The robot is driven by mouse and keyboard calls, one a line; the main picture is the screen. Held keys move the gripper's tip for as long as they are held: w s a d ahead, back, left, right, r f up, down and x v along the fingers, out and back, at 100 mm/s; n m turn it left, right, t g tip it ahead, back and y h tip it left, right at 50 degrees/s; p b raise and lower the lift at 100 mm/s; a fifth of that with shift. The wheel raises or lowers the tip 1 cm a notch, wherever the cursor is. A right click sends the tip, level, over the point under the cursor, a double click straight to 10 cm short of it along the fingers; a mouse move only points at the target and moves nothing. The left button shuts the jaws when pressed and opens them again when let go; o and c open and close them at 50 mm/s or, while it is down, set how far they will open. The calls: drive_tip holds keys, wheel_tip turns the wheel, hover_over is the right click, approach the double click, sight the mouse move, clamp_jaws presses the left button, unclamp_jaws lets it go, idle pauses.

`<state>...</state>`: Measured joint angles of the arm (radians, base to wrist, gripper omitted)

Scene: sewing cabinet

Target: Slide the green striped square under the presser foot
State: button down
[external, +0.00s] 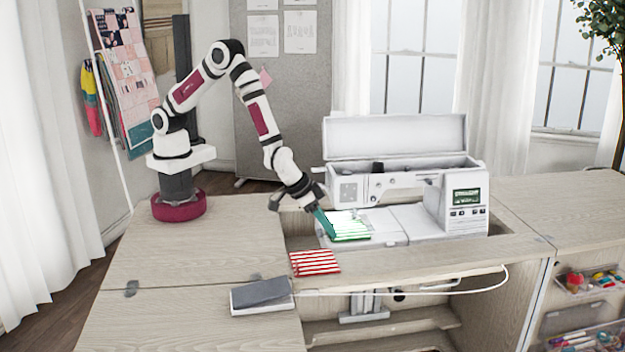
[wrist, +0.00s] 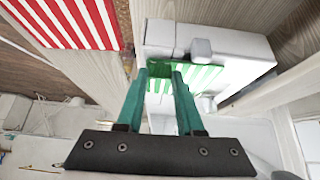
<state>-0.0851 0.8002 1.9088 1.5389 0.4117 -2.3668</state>
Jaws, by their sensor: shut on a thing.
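The green striped square (external: 352,231) lies at the left end of the sewing machine's white bed (external: 392,218), below the machine's head. It also shows in the wrist view (wrist: 205,76), between and beyond my fingers. My gripper (external: 331,234) reaches down from the left, its green fingers shut on the square's near left edge. In the wrist view my gripper (wrist: 160,72) has its fingertips at the square's edge. The sewing machine (external: 460,205) stands in the cabinet opening. The presser foot itself is too small to make out clearly.
A red striped square (external: 316,262) lies on the cabinet's front edge, also in the wrist view (wrist: 70,22). A grey-topped white box (external: 262,296) sits front left. A white cable (external: 430,292) runs along the front. The left tabletop (external: 200,250) is mostly clear.

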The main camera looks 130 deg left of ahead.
drive_tip(key=shift+a, duration=0.1)
drive_tip(key=shift+s+a, duration=0.5)
drive_tip(key=shift+s, duration=0.05)
idle(0.3)
drive_tip(key=shift+c, duration=2.3)
unclamp_jaws()
drive_tip(key=v, duration=1.5)
drive_tip(key=shift+s+d+r, duration=0.2)
drive_tip(key=shift+r, duration=0.1)
